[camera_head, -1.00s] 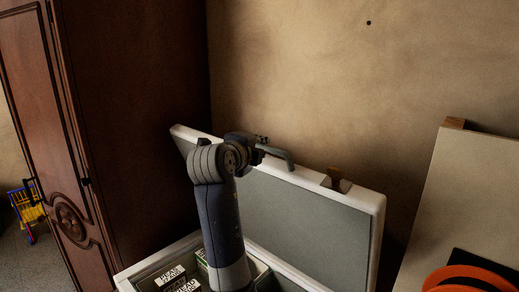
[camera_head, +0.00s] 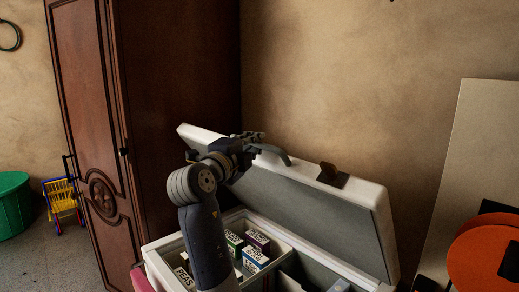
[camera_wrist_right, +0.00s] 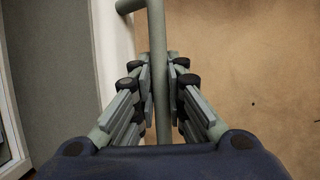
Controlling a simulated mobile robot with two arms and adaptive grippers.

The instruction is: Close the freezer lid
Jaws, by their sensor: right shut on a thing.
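The freezer lid (camera_head: 310,205) is white-rimmed with a grey inner panel. It stands open, tilted up above the freezer (camera_head: 160,262). A grey-green bar handle (camera_head: 272,152) sits on the lid's top edge. My right gripper (camera_head: 252,140) is at that handle. In the right wrist view the handle (camera_wrist_right: 157,60) runs between the fingers of my right gripper (camera_wrist_right: 162,75), which are shut on it. The lid's white edge (camera_wrist_right: 112,50) shows to the left of the fingers. My left gripper is not in view.
Boxes of food (camera_head: 256,240) lie inside the freezer. A dark wooden wardrobe (camera_head: 100,150) stands at the left. An orange round object (camera_head: 480,262) and a pale board (camera_head: 490,150) are at the right.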

